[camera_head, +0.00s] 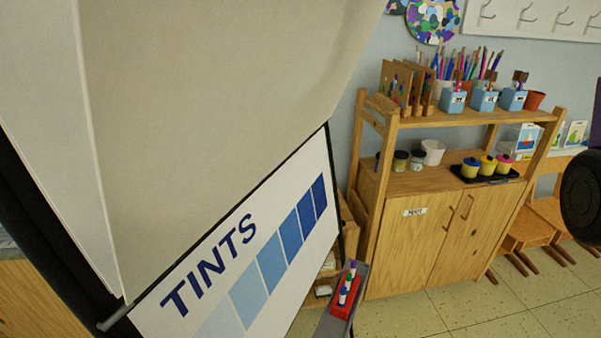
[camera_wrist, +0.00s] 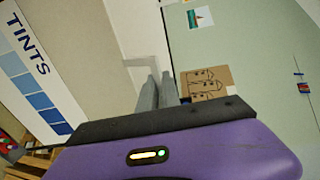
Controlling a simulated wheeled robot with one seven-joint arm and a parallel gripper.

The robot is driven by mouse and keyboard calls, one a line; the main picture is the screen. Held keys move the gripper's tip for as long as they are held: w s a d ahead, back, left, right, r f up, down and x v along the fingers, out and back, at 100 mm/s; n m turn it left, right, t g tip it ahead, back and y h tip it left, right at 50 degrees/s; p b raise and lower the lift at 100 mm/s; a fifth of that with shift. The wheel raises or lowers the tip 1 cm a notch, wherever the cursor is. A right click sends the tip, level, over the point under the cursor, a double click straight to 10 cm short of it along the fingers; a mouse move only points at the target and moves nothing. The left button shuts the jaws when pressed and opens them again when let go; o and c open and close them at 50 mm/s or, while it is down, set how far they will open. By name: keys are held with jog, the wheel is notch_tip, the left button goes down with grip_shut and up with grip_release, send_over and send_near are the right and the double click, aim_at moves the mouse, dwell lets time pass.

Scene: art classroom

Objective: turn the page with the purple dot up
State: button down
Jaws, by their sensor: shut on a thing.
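A flip chart fills the left of the head view. Its visible page (camera_head: 265,245) reads "TINTS" above a row of blue squares; that page also shows at the left of the wrist view (camera_wrist: 38,75). A blank beige sheet (camera_head: 210,110) is lifted over the upper part of it, and also shows in the wrist view (camera_wrist: 85,45). No purple dot shows in either view. In the wrist view my gripper (camera_wrist: 159,78) has its grey fingers close together at the sheet's edge, shut on the lifted page. The gripped spot itself is hard to make out.
A wooden cabinet (camera_head: 425,235) with pencil cups and paint pots stands right of the chart. The chart's tray (camera_head: 342,298) holds markers in a red holder. Wooden chairs (camera_head: 535,225) stand at the far right. Tiled floor (camera_head: 490,312) is clear in front of the cabinet.

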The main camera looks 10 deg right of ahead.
jog(key=w+a+r, duration=0.2)
jog(key=w+a, duration=0.1)
jog(key=a, duration=0.2)
jog(key=shift+w+a+r, duration=0.25)
jog(key=shift+w+a, duration=0.1)
jog(key=shift+w, duration=0.05)
jog(key=shift+a, duration=0.1)
dwell(0.3)
jog(key=w+a+r, duration=0.1)
jog(key=w+a, duration=0.4)
jog(key=a, duration=0.2)
jog(key=shift+w+a, duration=0.15)
jog(key=shift+a, duration=0.15)
dwell(0.4)
jog(key=shift+r, duration=0.15)
jog(key=shift+r+x, duration=0.15)
jog(key=shift+x, duration=1.4)
jog(key=shift+r+x, duration=0.15)
jog(key=shift+x, duration=1.45)
jog(key=shift+r+x, duration=0.2)
jog(key=shift+x, duration=1.35)
jog(key=shift+w, duration=0.1)
jog(key=c, duration=1.5)
grip_release()
